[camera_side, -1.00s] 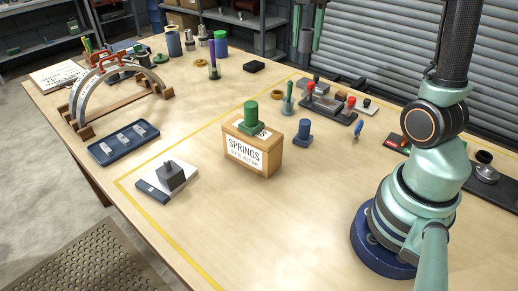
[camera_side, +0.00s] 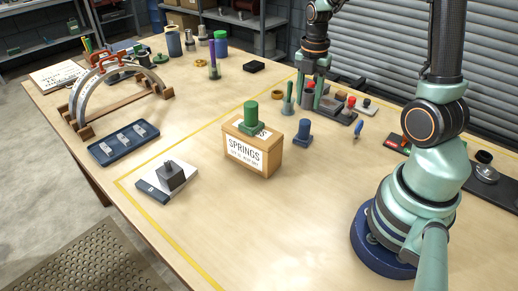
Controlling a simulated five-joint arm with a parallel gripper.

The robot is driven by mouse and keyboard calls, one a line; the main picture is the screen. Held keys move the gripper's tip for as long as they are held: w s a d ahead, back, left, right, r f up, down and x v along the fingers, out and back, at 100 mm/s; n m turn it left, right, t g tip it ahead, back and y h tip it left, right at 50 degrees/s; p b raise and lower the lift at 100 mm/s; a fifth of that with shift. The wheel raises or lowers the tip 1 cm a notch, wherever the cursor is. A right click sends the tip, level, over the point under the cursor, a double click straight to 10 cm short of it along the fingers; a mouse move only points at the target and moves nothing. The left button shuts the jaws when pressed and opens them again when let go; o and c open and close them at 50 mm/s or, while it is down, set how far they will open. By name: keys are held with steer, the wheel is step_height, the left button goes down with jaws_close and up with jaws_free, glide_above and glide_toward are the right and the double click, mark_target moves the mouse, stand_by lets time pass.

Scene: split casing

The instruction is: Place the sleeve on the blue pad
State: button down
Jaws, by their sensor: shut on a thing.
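My gripper (camera_side: 311,97) is at the back of the bench, pointing down, with its green fingers close together around something. The held thing is mostly hidden between the fingers, and I cannot make out whether it is the sleeve. A blue square pad with a round blue post (camera_side: 303,133) stands on the bench, right of the box and nearer the camera than my gripper. My gripper is above and behind it, clearly apart from it.
A box marked SPRINGS (camera_side: 252,155) stands left of the blue post, with a green post (camera_side: 250,114) on top. The front middle of the bench is clear.

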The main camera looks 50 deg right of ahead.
mark_target(305, 122)
steer(key=shift+f, duration=2.25)
steer(key=shift+f, duration=0.2)
steer(key=shift+c, duration=1.8)
jaws_free()
step_height(305, 122, up, 11)
steer(key=s+a+r+m+t, duration=0.2)
steer(key=a+r+m, duration=0.1)
steer(key=a+m, duration=0.4)
steer(key=s+a+r+m+t, duration=0.2)
steer(key=a+m, duration=0.6)
steer(key=m, duration=0.5)
steer(key=shift+s+a+r+t, duration=0.2)
steer(key=shift+s+r+t, duration=0.2)
steer(key=shift+r+t, duration=0.35)
